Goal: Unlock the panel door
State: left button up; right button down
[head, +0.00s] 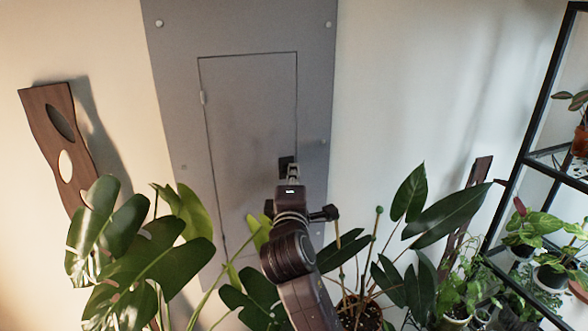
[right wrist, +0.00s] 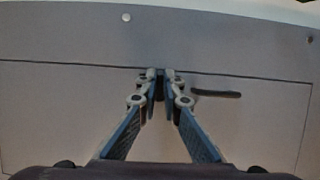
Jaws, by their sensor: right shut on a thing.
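The panel door (head: 245,110) is a tall grey door set flush in a grey wall panel, and it looks closed. A small dark latch (head: 286,160) sits near its right edge. My right gripper (head: 292,172) is at this latch, coming from below. In the right wrist view my right gripper (right wrist: 159,86) has its fingertips close together on a small dark piece at the door's edge seam. The fingertips hide most of that piece. A dark elongated bar or shadow (right wrist: 216,94) shows just right of the fingertips. My left gripper is not in view.
A large-leaved plant (head: 140,250) stands low left of the door, and another plant (head: 365,310) low right. A wooden wall piece (head: 45,105) hangs at left. A black shelf (head: 535,100) with potted plants stands at right.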

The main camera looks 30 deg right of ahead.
dwell(0.3)
jog(key=c, duration=2.1)
grip_release()
jog(key=shift+a, duration=0.1)
jog(key=shift+w, duration=0.1)
jog(key=v, duration=1.2)
jog(key=shift+r, duration=0.1)
